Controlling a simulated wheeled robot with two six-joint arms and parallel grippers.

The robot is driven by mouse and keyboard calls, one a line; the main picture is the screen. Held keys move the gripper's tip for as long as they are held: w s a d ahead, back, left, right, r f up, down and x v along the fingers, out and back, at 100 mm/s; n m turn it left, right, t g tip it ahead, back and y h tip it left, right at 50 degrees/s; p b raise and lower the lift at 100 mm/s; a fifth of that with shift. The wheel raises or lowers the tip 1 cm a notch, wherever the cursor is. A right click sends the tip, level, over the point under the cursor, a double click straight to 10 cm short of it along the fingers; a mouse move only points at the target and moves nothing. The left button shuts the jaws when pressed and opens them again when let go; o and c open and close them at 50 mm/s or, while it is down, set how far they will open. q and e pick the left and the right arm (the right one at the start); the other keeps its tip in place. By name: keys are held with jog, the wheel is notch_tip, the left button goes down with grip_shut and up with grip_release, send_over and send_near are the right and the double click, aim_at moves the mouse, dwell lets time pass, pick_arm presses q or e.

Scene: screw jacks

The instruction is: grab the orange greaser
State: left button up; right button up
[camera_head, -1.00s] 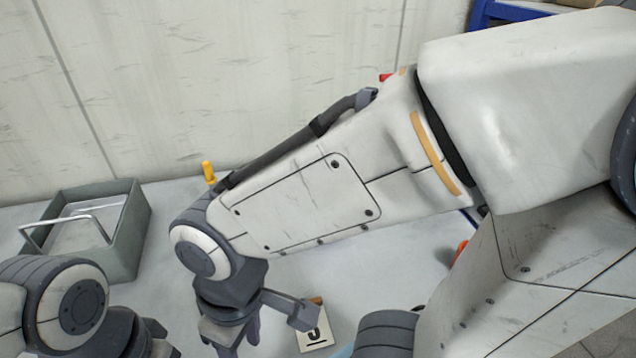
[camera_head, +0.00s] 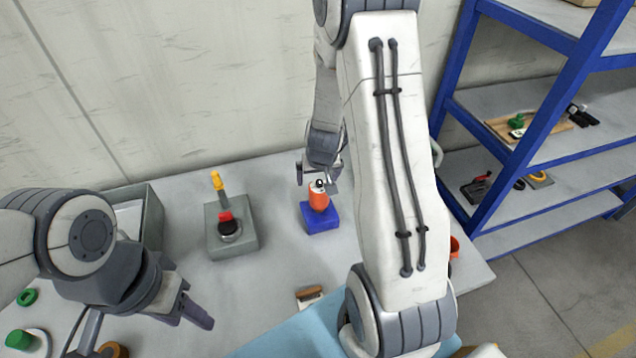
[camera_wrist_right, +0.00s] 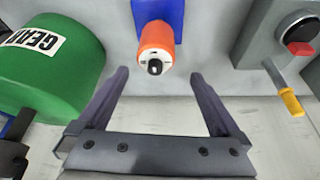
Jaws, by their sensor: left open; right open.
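The orange greaser (camera_head: 319,196) stands upright on a blue block (camera_head: 321,219) on the table in the head view. In the right wrist view the greaser (camera_wrist_right: 156,47) shows its pale top with a black tip, just beyond the fingertips and roughly centred between them. My right gripper (camera_head: 318,178) is at the greaser's far side in the head view, partly hidden by its arm; in the wrist view its fingers (camera_wrist_right: 158,80) are apart with nothing between them. My left gripper (camera_head: 195,310) is open and empty over the table's front left.
A grey block with a red-and-black knob and yellow handle (camera_head: 230,235) stands left of the greaser. A grey bin (camera_head: 152,215) is further left. A green GEAR-labelled object (camera_wrist_right: 45,60) lies near my right gripper. A blue shelf (camera_head: 560,130) stands at right.

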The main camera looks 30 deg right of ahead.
aim_at(320, 182)
jog(key=x, duration=0.1)
jog(key=b+x, duration=0.1)
jog(key=x, duration=0.1)
jog(key=b+x, duration=0.1)
jog(key=x, duration=0.1)
jog(key=shift+s+d+f, duration=0.1)
jog(key=shift+d+f, duration=0.1)
jog(key=shift+d, duration=0.15)
jog(key=x, duration=0.3)
jog(key=shift+s+a+f+p, duration=0.1)
jog(key=shift+s+f+p, duration=0.1)
jog(key=shift+f+p, duration=0.2)
jog(key=shift+x, duration=0.8)
grip_shut()
jog(key=shift+r, duration=0.1)
